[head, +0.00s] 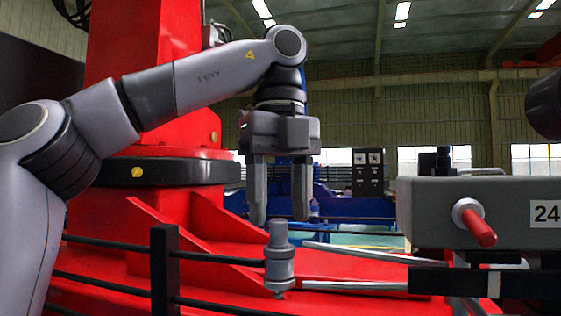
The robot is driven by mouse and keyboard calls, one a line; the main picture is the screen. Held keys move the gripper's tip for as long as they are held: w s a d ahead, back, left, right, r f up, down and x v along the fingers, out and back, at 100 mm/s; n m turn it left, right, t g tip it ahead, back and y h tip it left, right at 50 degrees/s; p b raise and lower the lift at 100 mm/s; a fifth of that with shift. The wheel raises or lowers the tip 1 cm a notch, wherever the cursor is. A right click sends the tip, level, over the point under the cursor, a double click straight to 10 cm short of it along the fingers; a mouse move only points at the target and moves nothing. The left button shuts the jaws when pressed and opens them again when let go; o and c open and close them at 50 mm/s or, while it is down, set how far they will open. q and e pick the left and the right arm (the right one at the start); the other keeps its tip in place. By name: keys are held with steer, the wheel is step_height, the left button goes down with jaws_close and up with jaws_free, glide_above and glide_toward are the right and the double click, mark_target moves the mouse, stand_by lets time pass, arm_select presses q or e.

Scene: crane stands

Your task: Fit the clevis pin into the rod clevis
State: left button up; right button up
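My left gripper (280,219) points straight down with its two grey fingers spread apart and nothing clearly held. Just below it, a grey stepped cylindrical piece (279,262) stands upright, its narrower top at about fingertip height in the picture. I cannot tell whether this piece is the clevis pin or part of another fitting, nor whether the fingers are around it or in front of or behind it. A red-ended pin (477,225) sticks out of a grey block at the right. I cannot clearly identify the rod clevis. My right gripper is not in view.
The grey block (430,212) with a "24" label (546,214) fills the right side. Black railing with a post (164,270) crosses the lower left. Silver rods (355,286) run right of the cylindrical piece. A large red crane structure (150,45) stands behind my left arm.

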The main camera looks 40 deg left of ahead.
mark_target(279, 219)
arm_select(q)
step_height(279, 219, down, 5)
steer(key=shift+a+r, duration=0.1)
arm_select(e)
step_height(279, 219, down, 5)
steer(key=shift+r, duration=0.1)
arm_select(q)
steer(key=r+p, duration=0.4)
steer(key=p, duration=0.1)
steer(key=shift+w+a+r+p, duration=0.15)
steer(key=shift+w+r+p, duration=0.05)
steer(key=shift+r+p, duration=0.2)
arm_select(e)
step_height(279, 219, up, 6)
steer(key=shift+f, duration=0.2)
arm_select(q)
steer(key=shift+w+a+r, duration=0.1)
steer(key=shift+a, duration=0.05)
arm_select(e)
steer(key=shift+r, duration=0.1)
arm_select(q)
step_height(279, 219, up, 7)
steer(key=p, duration=0.5)
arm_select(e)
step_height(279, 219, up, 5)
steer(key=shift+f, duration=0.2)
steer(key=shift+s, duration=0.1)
